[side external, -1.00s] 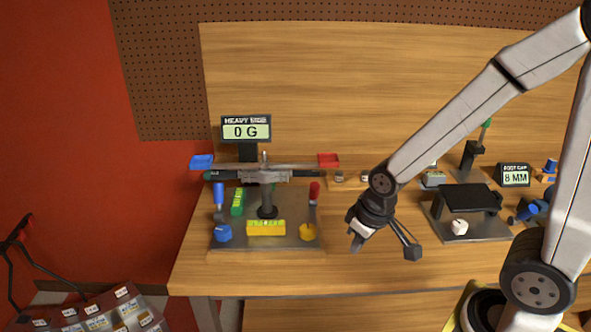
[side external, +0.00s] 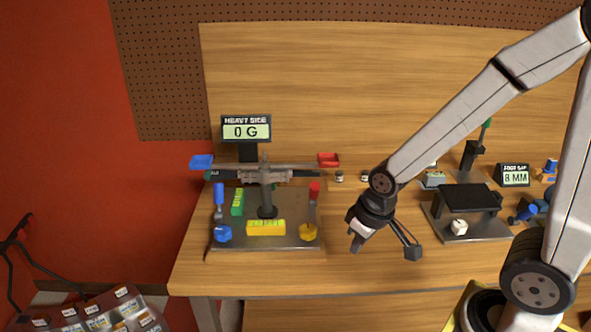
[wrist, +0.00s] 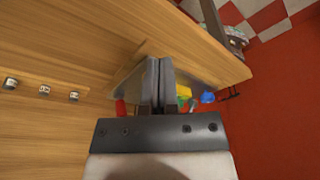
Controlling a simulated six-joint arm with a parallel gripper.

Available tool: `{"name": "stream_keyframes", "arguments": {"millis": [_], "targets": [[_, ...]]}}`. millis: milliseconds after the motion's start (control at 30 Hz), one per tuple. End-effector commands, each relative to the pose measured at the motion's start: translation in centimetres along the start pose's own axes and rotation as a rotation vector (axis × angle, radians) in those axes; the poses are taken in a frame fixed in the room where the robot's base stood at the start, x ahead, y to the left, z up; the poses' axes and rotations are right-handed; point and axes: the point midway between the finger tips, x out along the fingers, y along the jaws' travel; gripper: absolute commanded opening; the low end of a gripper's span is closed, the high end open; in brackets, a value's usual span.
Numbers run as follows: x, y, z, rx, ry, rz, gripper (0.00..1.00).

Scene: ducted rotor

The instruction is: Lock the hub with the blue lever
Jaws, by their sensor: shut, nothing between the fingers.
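The hub (side external: 266,174) sits on top of a dark post on a metal base plate (side external: 285,214), with a long rotor bar across it. The bar carries a blue tray (side external: 202,161) at its left end and a red tray (side external: 329,159) at its right end. The blue lever (side external: 219,195) stands upright at the left of the plate. The red lever (side external: 314,191) stands upright at the right. My gripper (side external: 355,243) is shut and empty, to the right of the plate and apart from it. In the wrist view its fingers (wrist: 158,82) are together and hide part of the plate.
A display (side external: 246,129) behind the hub reads 0 G. A yellow block (side external: 266,228), a green block (side external: 237,202), a blue knob (side external: 223,233) and a yellow knob (side external: 307,232) are on the plate. Another fixture (side external: 467,198) stands at right. Bare table lies before the plate.

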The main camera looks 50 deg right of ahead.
Motion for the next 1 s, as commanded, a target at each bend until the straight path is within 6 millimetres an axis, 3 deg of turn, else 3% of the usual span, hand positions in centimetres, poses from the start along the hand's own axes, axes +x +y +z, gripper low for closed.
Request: {"name": "stream_keyframes", "arguments": {"millis": [167, 300, 400, 667, 1000], "targets": [[0.0, 0.0, 0.0, 0.000, 0.000, 0.000, 0.03], [0.0, 0.0, -0.2, -0.014, -0.002, 0.002, 0.48], [0.2, 0.0, -0.6, -0.059, -0.008, 0.011, 0.76], [1.2, 0.1, -3.7, -0.365, -0.054, 0.081, 0.76], [3.7, 0.2, -10.8, -0.968, -0.147, 0.269, 0.76]]}}
